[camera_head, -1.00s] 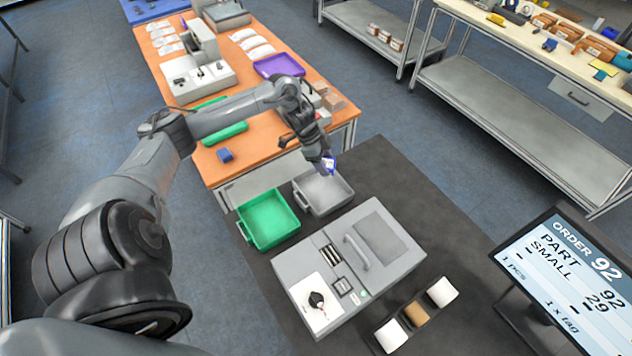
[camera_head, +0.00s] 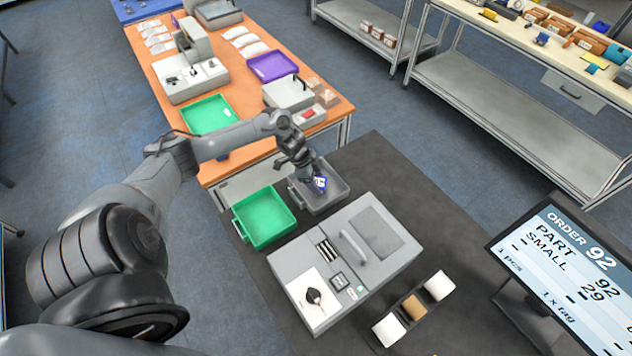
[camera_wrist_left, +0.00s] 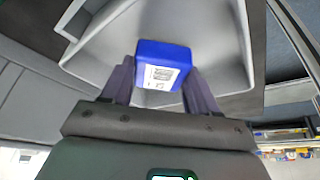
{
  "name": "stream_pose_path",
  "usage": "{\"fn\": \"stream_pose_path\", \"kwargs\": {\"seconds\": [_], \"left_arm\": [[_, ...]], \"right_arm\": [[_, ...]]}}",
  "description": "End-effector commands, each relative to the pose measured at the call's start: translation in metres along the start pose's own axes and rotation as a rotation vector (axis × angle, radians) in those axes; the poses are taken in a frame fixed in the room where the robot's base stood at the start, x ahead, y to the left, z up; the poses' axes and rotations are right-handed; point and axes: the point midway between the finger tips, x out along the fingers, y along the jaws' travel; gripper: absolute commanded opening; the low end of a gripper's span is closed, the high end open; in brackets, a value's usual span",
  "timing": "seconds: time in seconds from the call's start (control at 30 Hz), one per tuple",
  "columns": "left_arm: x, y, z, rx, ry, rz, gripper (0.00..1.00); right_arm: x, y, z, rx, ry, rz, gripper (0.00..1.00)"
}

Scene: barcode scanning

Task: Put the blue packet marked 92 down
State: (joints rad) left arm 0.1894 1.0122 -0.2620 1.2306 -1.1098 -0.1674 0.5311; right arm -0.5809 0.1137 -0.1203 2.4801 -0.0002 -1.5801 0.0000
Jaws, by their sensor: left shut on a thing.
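The blue packet (camera_head: 320,183) has a white label, too small to read, and sits in my left gripper (camera_head: 313,180). In the left wrist view the blue packet (camera_wrist_left: 162,65) is between the two dark fingers of the gripper (camera_wrist_left: 160,82), which are shut on it. The grey tray (camera_head: 338,189) lies under and around the packet in the head view. In the left wrist view the tray's pale inner wall (camera_wrist_left: 225,45) is behind the packet. I cannot tell whether the packet touches the tray floor. My right gripper is not in view.
A green tray (camera_head: 264,218) stands just left of the grey tray. A grey machine with a handle (camera_head: 352,247) stands in front of both on the dark mat. A screen (camera_head: 570,270) at the right reads ORDER 92. An orange table (camera_head: 215,80) stands behind.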

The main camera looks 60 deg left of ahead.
Motion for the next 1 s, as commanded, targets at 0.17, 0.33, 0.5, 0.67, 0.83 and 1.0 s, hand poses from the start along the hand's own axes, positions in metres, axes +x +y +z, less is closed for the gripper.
{"fn": "stream_pose_path", "kwargs": {"seconds": [0.17,0.33,0.5,0.67,0.83,1.0], "left_arm": [[0.0096,-0.0003,0.0037,0.000,0.000,-0.001,0.18],[0.0093,-0.0003,0.0037,0.001,0.000,-0.001,0.18],[0.0134,-0.0002,0.0054,0.001,0.000,-0.001,0.18],[0.0125,0.0002,0.0052,0.001,-0.001,0.000,0.84],[0.0125,0.0002,0.0052,0.001,-0.001,0.000,0.85],[0.0103,0.0001,0.0044,0.001,-0.001,0.000,0.85]], "right_arm": [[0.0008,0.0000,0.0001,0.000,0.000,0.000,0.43],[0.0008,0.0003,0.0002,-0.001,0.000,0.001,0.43],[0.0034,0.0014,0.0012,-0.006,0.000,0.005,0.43],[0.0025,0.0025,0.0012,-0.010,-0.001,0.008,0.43],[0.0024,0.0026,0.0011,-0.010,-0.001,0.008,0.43],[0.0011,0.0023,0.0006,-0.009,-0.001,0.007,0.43]]}}
